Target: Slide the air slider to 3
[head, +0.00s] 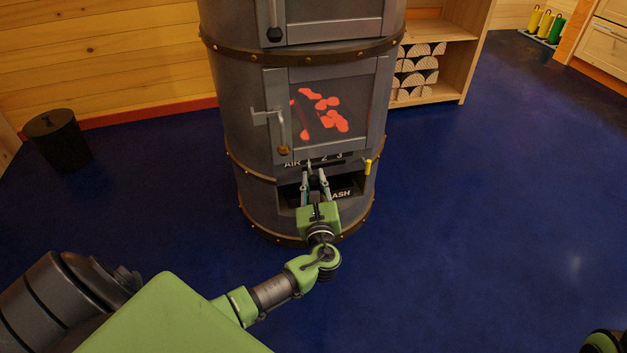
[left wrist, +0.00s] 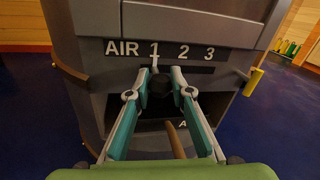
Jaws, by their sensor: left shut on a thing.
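The air slider's dark knob (left wrist: 160,84) sits under the slot on the stove front, with its pale pointer below the 1 of the white label "AIR 1 2 3" (left wrist: 182,51). My left gripper (left wrist: 160,77) is shut on the knob, one finger on each side. In the head view my left gripper (head: 315,174) reaches up to the front of the stove (head: 240,130), just below the label, and hides most of the knob. The slot runs clear to the right under 2 and 3. My right gripper does not show.
Below the slider is a dark opening marked ASH (head: 340,194), with a brown rod-like handle (left wrist: 174,139) under my gripper. A yellow handle (head: 367,167) sticks out at the right. Above is the fire door (head: 352,82) with glowing coals. A black bin (head: 57,142) stands left.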

